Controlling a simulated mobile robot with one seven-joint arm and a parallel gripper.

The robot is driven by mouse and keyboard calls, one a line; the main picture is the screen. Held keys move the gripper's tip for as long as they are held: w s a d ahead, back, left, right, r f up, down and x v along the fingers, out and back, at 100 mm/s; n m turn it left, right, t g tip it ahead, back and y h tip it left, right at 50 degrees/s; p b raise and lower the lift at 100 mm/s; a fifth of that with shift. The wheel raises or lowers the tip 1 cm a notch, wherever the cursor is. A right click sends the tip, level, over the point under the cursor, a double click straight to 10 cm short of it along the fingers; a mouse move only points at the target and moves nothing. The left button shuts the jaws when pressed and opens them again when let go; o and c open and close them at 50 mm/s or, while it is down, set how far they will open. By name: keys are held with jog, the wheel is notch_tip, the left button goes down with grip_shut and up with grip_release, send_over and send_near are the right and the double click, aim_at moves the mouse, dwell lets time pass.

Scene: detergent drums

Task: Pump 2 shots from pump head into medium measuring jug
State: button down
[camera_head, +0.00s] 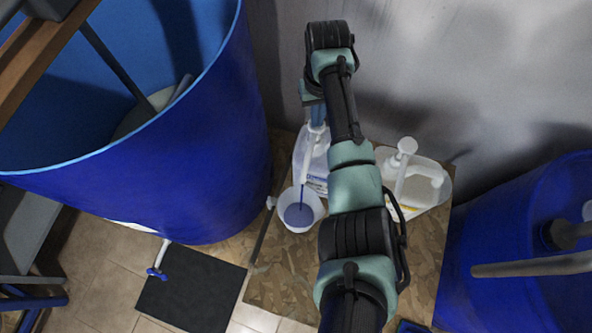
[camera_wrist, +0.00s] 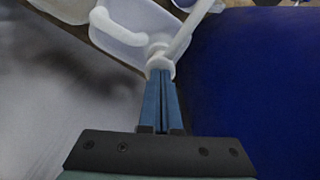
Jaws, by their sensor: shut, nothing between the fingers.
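My gripper (camera_head: 315,117) points down over the left bottle's pump in the head view. Its blue fingers (camera_wrist: 161,76) are shut and empty. Their tips meet the top of the white pump head (camera_wrist: 160,60) in the wrist view; whether they press it down I cannot tell. The translucent bottle (camera_head: 318,178) stands below, partly hidden by my arm. A white spout runs from the pump toward the white measuring jug (camera_head: 287,211).
A second white bottle with a pump (camera_head: 407,146) stands right of my arm on the patterned board (camera_head: 275,292). A large open blue drum (camera_head: 205,150) is at left, another blue drum (camera_head: 515,245) at right. A grey wall (camera_head: 480,70) is behind. A dark mat (camera_head: 190,290) lies in front.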

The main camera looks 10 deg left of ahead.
jog(key=shift+s+f, duration=0.1)
jog(key=shift+f, duration=0.45)
jog(key=shift+r, duration=0.2)
notch_tip(320, 180, up, 6)
jog(key=p, duration=0.5)
jog(key=shift+f, duration=0.2)
notch_tip(320, 180, up, 6)
jog(key=p, duration=0.6)
